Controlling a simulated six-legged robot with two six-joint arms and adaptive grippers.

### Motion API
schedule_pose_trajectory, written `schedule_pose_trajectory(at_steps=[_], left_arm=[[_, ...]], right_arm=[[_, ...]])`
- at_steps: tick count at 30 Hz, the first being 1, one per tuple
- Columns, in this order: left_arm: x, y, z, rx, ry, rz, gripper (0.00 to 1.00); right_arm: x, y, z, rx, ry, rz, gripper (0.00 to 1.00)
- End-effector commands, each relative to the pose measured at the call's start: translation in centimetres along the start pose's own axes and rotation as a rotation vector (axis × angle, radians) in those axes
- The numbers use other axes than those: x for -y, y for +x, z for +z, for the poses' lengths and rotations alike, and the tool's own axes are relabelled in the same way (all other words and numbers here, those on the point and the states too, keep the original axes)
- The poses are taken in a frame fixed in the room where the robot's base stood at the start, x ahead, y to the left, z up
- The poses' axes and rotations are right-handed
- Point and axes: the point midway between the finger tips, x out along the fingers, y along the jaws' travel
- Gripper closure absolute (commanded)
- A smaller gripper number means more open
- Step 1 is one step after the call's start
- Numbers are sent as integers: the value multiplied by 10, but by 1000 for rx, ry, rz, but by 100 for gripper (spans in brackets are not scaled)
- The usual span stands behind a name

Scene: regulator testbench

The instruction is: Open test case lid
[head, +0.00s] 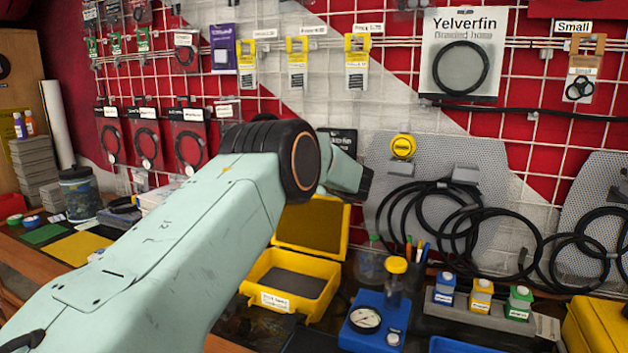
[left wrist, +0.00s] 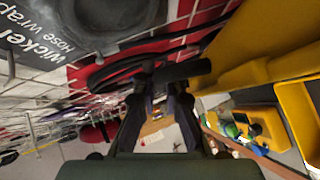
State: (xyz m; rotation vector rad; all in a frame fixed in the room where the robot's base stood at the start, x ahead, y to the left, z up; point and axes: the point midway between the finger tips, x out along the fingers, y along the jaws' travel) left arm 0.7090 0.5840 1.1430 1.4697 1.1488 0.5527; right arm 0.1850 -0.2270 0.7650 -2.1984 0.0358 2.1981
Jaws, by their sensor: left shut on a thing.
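The yellow test case (head: 293,284) sits on the bench with its lid (head: 312,230) standing raised at the back, open toward me. Its dark foam lining shows inside. My left arm crosses the head view above the case and hides the lid's upper left part. My left gripper's fingers are mostly hidden behind the wrist in the head view. In the left wrist view, the left gripper (left wrist: 172,78) is shut at the edge of a large yellow surface, the lid (left wrist: 250,55). The exact contact is hard to see. My right gripper is not in view.
A blue gauge block (head: 372,325) stands right of the case, with an amber-capped jar (head: 397,277) by it. A pen cup (head: 415,262) and black hose coils (head: 470,225) are behind. The red-and-white grid wall with hanging packs is close behind the lid.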

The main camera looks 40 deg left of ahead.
Motion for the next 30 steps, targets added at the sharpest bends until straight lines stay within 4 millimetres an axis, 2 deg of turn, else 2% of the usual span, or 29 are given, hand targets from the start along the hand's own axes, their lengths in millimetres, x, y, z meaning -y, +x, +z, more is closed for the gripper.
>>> schedule_pose_trajectory(at_steps=[8,30], left_arm=[[2,-2,-2,0,-10,11,100],[17,-36,-36,-1,-178,176,100]], right_arm=[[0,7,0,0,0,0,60],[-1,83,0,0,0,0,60]])
